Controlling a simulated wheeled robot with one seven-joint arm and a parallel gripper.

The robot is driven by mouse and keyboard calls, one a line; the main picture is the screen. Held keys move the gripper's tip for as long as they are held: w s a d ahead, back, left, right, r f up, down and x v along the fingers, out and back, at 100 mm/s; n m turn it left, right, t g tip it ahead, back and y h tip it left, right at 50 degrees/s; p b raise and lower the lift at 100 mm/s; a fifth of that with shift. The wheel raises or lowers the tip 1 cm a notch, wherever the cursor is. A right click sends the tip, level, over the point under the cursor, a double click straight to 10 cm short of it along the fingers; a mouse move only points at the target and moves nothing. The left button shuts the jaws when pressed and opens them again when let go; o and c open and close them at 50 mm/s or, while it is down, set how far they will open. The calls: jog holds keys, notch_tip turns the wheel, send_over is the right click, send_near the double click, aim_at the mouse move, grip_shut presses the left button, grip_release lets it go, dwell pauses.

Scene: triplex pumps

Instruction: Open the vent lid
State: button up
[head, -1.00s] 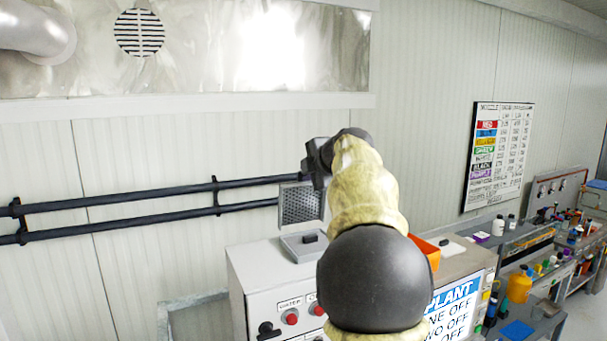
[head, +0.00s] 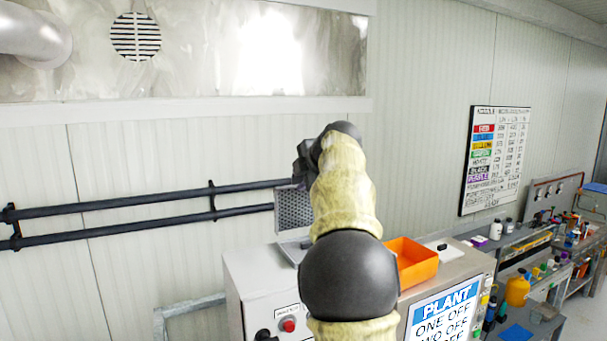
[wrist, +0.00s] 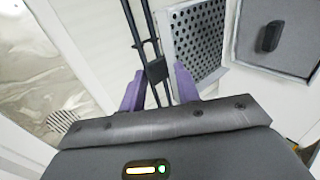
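A grey flat lid with a black handle (wrist: 270,37) shows at the upper right in the wrist view, next to an upright perforated metal plate (wrist: 200,40). In the head view the plate (head: 294,208) stands at the back of the grey cabinet top, partly behind my arm. Only an edge of the lid (head: 291,250) shows there; its handle is hidden. The lid looks flat and shut. My gripper (wrist: 159,87) is open, with its two purple fingers apart and nothing between them. The lid lies to the right of the fingers in the wrist view.
Black pipes (head: 150,197) run along the wall left of the plate. An orange tray (head: 412,262) sits on the cabinet right of my arm. The cabinet front (head: 257,290) carries a red button. A cluttered workbench (head: 520,250) stands at the right.

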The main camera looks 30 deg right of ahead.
jog(key=shift+w+f, duration=0.1)
jog(key=shift+w, duration=0.2)
jog(key=b+v, duration=0.4)
jog(key=v, duration=1.4)
jog(key=shift+a, duration=0.1)
